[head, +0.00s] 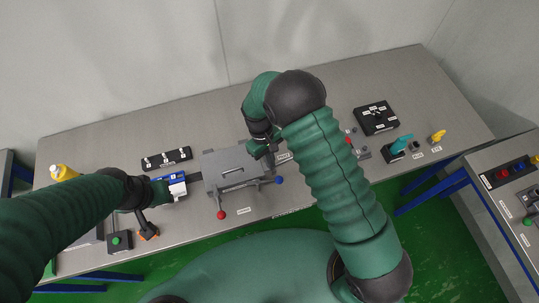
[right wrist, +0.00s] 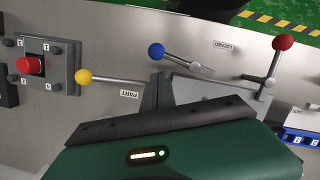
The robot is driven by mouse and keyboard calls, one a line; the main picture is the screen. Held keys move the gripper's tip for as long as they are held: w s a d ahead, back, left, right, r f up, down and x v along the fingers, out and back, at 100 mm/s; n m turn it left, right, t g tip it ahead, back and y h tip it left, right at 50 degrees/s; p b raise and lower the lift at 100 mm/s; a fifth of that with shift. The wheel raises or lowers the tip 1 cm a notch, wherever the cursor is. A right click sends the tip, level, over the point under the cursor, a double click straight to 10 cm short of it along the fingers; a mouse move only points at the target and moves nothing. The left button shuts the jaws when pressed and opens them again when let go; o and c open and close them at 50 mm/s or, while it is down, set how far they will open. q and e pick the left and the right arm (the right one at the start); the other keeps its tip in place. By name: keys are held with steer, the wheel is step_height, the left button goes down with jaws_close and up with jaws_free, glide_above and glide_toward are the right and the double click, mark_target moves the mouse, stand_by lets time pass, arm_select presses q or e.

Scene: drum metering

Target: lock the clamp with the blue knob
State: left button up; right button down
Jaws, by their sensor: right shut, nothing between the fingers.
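The clamp's blue knob (head: 280,180) is at the right front corner of the grey box-shaped fixture (head: 235,168). In the right wrist view the blue knob (right wrist: 156,50) tops a short lever, and a LOCKED label (right wrist: 225,45) lies on the table between it and the red knob (right wrist: 283,42). My right gripper (head: 262,152) is shut and empty at the fixture's right back side, apart from the blue knob. My left gripper (head: 160,184) is at a blue-and-white piece (head: 178,187) left of the fixture; its finger gap is hidden.
A red knob (head: 221,215) stands on a lever at the fixture's front left. A black panel (head: 376,117) sits farther right. The front table edge is mostly clear.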

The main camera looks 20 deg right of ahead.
mark_target(265, 182)
steer(key=x, duration=0.1)
steer(key=p+x, duration=0.1)
steer(key=x, duration=0.3)
steer(key=shift+a, duration=0.25)
steer(key=shift+d+f, duration=0.15)
steer(key=shift+f, duration=0.15)
steer(key=shift+d, duration=0.1)
steer(key=shift+s, duration=0.1)
steer(key=shift+s+m, duration=0.15)
steer(key=shift+m, duration=0.25)
